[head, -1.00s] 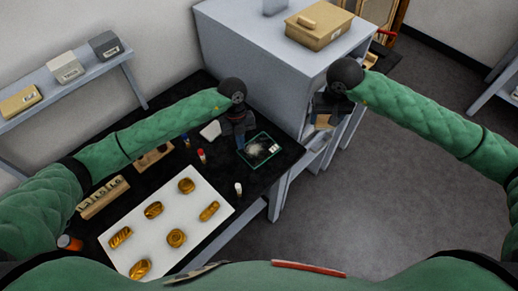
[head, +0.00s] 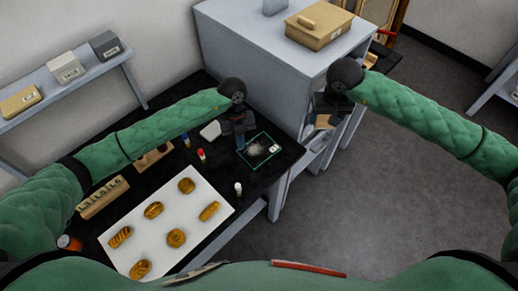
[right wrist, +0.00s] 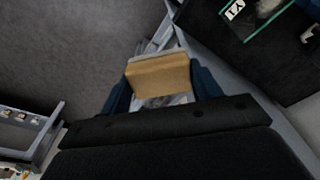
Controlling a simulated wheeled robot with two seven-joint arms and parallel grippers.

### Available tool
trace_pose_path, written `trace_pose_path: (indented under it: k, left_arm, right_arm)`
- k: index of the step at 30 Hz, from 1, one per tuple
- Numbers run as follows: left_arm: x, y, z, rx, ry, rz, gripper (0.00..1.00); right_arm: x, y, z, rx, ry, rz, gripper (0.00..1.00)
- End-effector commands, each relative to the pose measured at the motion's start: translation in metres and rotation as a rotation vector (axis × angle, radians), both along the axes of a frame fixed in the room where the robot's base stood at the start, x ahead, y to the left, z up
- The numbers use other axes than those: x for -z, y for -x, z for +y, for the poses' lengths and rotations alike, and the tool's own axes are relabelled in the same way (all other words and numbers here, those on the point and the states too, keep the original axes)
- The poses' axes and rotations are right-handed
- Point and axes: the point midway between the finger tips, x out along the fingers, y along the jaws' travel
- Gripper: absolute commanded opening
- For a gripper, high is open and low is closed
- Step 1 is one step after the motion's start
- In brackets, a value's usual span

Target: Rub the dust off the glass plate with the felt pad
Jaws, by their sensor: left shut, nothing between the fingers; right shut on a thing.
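The glass plate (head: 268,160), dark with a green edge, lies on the black table top. A pale dusty patch and a small white label show on it. My left gripper (head: 241,148) is shut and empty at the plate's left edge; whether it touches the plate I cannot tell. My right gripper (right wrist: 160,90) is shut on a tan block, which looks like the felt pad (right wrist: 160,76). It holds the pad off the table's right side, apart from the plate. The plate's corner also shows in the right wrist view (right wrist: 262,24).
A white board (head: 190,235) with several gilt pieces lies left of the plate. Small bottles (head: 202,156) and a white block (head: 210,130) stand near my left gripper. A grey cabinet (head: 270,60) with a tan box (head: 318,25) rises behind.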

Motion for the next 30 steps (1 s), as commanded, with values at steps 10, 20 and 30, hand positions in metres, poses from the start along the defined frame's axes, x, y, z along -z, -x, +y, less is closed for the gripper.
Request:
trace_pose_path:
  k: [10, 20, 30]
  left_arm:
    - [0.002, 0.000, 0.000, 0.000, 0.000, 0.000, 0.00]
    - [0.008, 0.000, 0.000, 0.000, 0.000, 0.000, 0.00]
    - [0.008, 0.000, 0.000, 0.000, 0.000, 0.000, 0.00]
  right_arm:
    - [0.002, 0.000, 0.000, 0.000, 0.000, 0.000, 0.45]
    - [0.006, 0.000, 0.000, 0.000, 0.000, 0.000, 0.45]
    - [0.006, 0.000, 0.000, 0.000, 0.000, 0.000, 0.45]
